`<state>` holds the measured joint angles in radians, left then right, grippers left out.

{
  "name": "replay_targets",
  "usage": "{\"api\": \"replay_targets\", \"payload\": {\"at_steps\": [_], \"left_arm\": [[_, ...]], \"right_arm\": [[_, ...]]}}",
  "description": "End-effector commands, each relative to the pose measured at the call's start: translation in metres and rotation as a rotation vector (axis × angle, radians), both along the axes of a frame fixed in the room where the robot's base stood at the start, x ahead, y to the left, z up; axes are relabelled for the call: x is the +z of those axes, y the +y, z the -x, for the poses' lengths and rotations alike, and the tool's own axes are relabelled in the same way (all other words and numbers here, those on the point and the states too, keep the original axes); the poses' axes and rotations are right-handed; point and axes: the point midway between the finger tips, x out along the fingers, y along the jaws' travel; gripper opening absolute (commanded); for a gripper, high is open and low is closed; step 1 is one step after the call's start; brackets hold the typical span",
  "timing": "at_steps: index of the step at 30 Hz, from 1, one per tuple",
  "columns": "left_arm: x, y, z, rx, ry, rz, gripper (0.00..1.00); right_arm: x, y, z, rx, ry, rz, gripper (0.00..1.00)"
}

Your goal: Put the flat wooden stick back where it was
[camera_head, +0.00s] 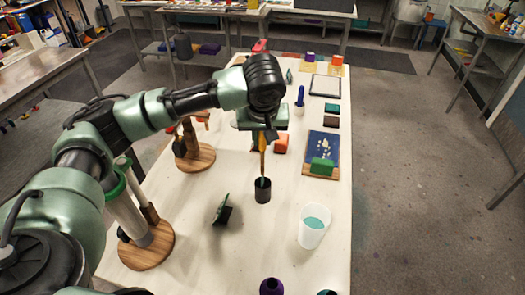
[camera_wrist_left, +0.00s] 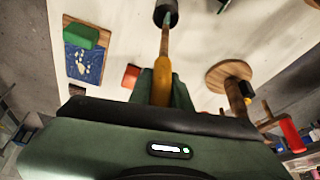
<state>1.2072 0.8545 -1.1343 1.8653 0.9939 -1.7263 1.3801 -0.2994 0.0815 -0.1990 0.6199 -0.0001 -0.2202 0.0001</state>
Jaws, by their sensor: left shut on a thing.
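My left gripper (camera_head: 262,137) is shut on the flat wooden stick (camera_head: 262,150), which is yellow-orange and points downward. The stick also shows in the left wrist view (camera_wrist_left: 163,60), between the green fingers (camera_wrist_left: 160,92). Its teal lower end is at the mouth of a small black cup (camera_head: 263,195), seen in the left wrist view (camera_wrist_left: 174,8) too. The tip appears to be inside the cup's mouth, but how deep it reaches I cannot tell. The cup stands upright on the white table (camera_head: 180,220). My right gripper is not in view.
A white cup with teal liquid (camera_head: 312,235) stands front right. A dark green-and-black item (camera_head: 222,212) lies left of the black cup. A blue panel bears a green block (camera_head: 322,166). An orange block (camera_head: 281,144) and a round wooden base (camera_head: 196,160) flank my gripper.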

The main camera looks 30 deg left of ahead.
Motion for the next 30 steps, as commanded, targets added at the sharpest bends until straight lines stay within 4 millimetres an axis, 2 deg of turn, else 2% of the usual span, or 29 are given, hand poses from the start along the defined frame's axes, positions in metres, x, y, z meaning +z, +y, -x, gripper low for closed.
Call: {"api": "replay_targets", "payload": {"at_steps": [15, 26, 27, 29, 30], "left_arm": [[-0.058, 0.000, 0.000, 0.001, -0.002, 0.001, 0.00], [-0.063, -0.001, 0.000, 0.000, 0.000, 0.001, 0.00], [-0.063, -0.001, 0.000, 0.000, 0.000, 0.001, 0.21], [-0.063, 0.000, 0.000, 0.000, -0.001, 0.000, 0.38], [-0.063, 0.000, 0.000, 0.000, -0.001, 0.000, 0.40]], "right_arm": [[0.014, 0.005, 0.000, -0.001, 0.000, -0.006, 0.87], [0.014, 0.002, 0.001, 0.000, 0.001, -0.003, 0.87], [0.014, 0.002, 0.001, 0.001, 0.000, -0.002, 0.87], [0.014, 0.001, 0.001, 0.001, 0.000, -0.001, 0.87], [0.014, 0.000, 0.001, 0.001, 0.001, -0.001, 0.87]]}}
